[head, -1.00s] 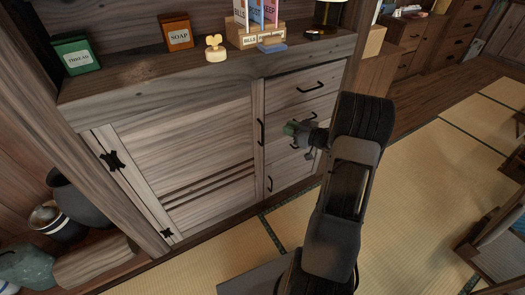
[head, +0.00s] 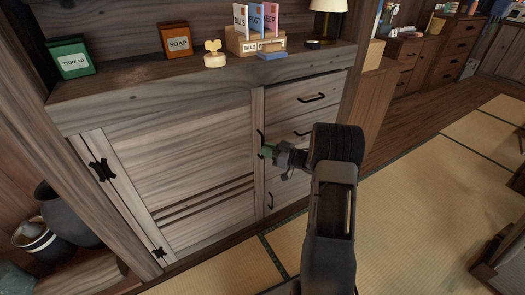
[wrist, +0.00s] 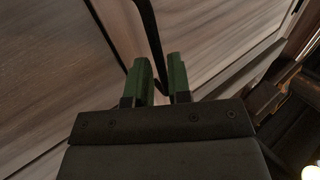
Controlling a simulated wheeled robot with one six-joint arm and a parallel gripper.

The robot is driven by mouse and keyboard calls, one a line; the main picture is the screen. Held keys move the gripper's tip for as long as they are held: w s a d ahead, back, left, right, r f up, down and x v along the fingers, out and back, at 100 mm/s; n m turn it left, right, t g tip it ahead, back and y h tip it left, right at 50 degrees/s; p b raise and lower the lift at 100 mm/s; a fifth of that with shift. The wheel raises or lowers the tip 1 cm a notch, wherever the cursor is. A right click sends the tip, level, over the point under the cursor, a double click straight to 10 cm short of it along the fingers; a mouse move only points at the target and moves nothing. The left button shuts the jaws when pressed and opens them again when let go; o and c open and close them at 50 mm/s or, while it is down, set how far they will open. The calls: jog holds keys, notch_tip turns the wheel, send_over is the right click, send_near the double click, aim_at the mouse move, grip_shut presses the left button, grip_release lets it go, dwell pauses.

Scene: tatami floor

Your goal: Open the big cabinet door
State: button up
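The big cabinet door (head: 185,155) is a wide pale wooden panel at the left of the cabinet, closed, with black hinges (head: 102,171) on its left edge. Its black vertical handle (head: 261,136) is at its right edge, partly hidden behind my gripper (head: 266,151). In the wrist view my gripper (wrist: 159,75) has two green fingers, apart. The black handle bar (wrist: 152,38) runs down through the gap between them. I cannot tell whether either finger touches it.
Drawers (head: 310,98) with black pulls are right of the door. The cabinet top holds a thread box (head: 71,61), a soap box (head: 174,40) and a letter holder (head: 256,38). Dark pots (head: 66,210) stand at left. The tatami (head: 410,200) is clear at right.

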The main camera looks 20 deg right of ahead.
jog(key=shift+x, duration=1.15)
grip_shut()
